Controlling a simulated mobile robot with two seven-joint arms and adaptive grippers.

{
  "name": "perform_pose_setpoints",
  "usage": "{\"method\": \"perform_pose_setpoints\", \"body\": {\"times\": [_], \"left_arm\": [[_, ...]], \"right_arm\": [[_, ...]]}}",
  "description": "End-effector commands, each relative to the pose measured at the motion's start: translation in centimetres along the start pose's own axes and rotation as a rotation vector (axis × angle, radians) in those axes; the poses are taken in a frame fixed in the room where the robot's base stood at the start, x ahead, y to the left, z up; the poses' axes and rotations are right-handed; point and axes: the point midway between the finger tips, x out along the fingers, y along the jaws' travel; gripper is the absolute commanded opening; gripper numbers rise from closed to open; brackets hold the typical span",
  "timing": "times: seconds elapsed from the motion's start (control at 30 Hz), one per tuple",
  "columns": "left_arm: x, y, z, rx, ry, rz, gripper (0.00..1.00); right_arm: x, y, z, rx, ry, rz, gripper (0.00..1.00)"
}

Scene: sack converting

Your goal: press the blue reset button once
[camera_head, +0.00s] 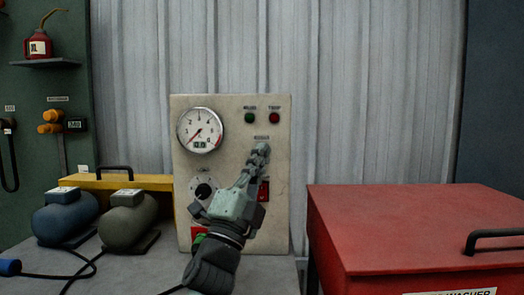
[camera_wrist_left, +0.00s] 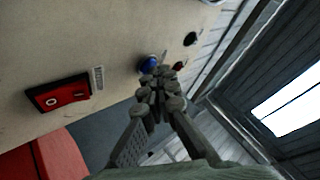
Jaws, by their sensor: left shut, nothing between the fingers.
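The blue reset button (camera_wrist_left: 149,64) shows in the left wrist view on the face of the cream control panel (camera_head: 230,132). In the head view the button is hidden behind my left gripper (camera_head: 262,149), just below a small label. My left gripper is shut and empty. In the left wrist view its fingertips (camera_wrist_left: 161,76) overlap the lower right edge of the button. I cannot tell whether they touch it. My right gripper is not in view.
The panel also bears a dial gauge (camera_head: 200,131), green and red lamps (camera_head: 274,118), a black knob (camera_head: 204,191) and a red rocker switch (camera_wrist_left: 57,96). A red cabinet (camera_head: 410,225) stands at right. Two rounded motors (camera_head: 128,222) sit at left.

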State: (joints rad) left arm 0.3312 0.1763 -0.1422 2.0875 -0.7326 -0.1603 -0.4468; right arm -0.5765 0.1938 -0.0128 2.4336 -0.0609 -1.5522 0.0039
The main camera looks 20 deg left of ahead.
Motion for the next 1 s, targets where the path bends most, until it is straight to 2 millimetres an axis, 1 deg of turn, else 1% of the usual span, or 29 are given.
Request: {"method": "perform_pose_setpoints", "body": {"times": [0.3, 0.67, 1.0], "left_arm": [[-1.0, -0.8, -0.7, -0.001, 0.000, 0.000, 0.00], [-1.3, -0.9, -0.9, -0.001, 0.000, 0.001, 0.00], [-3.6, -2.5, -2.6, 0.000, 0.000, 0.002, 0.00]], "right_arm": [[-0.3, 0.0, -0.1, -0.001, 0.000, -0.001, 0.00], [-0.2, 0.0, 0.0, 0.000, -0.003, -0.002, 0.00], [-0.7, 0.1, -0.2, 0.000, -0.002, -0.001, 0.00]]}}
